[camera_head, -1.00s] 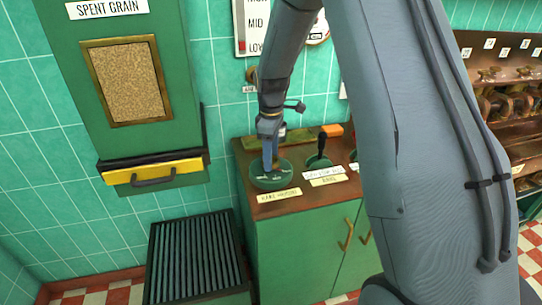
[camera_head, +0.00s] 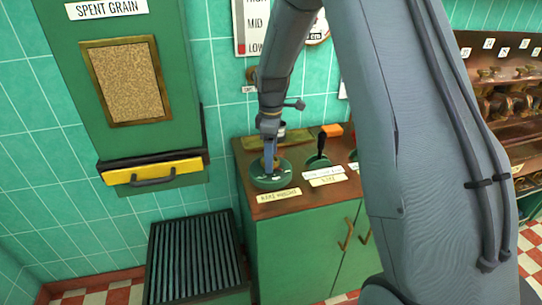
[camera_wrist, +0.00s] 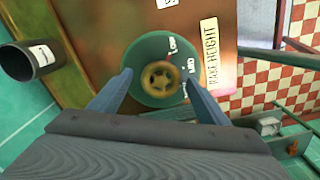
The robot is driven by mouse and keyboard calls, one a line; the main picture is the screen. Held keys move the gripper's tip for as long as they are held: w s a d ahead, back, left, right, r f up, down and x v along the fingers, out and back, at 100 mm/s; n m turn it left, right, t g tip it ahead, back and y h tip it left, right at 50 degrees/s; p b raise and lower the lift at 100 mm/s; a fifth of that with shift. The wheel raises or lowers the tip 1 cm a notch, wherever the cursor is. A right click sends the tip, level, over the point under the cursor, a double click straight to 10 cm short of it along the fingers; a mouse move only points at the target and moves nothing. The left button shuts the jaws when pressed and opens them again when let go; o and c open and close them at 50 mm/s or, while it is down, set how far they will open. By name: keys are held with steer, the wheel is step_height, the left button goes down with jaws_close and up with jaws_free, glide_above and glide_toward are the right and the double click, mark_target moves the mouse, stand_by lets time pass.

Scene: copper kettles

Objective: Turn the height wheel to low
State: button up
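The height wheel is a round green dial (camera_head: 258,182) with a brass hub, on the left end of the green cabinet's wooden top, behind the "RAKE HEIGHT" label. The wrist view shows the dial (camera_wrist: 150,48) from above, with the brass hub (camera_wrist: 160,83) and small white labels, two of which seem to read "LOW" and "MID". My gripper (camera_head: 270,168) points down over the wheel. In the wrist view its fingers (camera_wrist: 160,78) are spread on either side of the hub, with gaps showing. The wall height gauge (camera_head: 253,24) has its red mark beside "LOW".
A second dial with a black lever (camera_head: 321,146) stands right of the wheel. An orange block (camera_head: 332,131) lies behind it. A dark cup (camera_wrist: 32,62) shows in the wrist view. A slatted grate (camera_head: 196,255) stands left of the cabinet. My arm hides much of the right side.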

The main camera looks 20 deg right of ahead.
steer(key=shift+r+b, duration=1.05)
steer(key=shift+r, duration=2.85)
steer(key=s+f+m, duration=0.2)
steer(key=s+m, duration=0.4)
steer(key=s, duration=0.6)
steer(key=s+f+m+t, duration=0.1)
steer(key=s+f+m, duration=0.1)
steer(key=s+m, duration=0.5)
steer(key=s, duration=0.6)
steer(key=shift+s+a+f, duration=0.15)
steer(key=shift+s+f, duration=0.1)
steer(key=shift+s, duration=0.05)
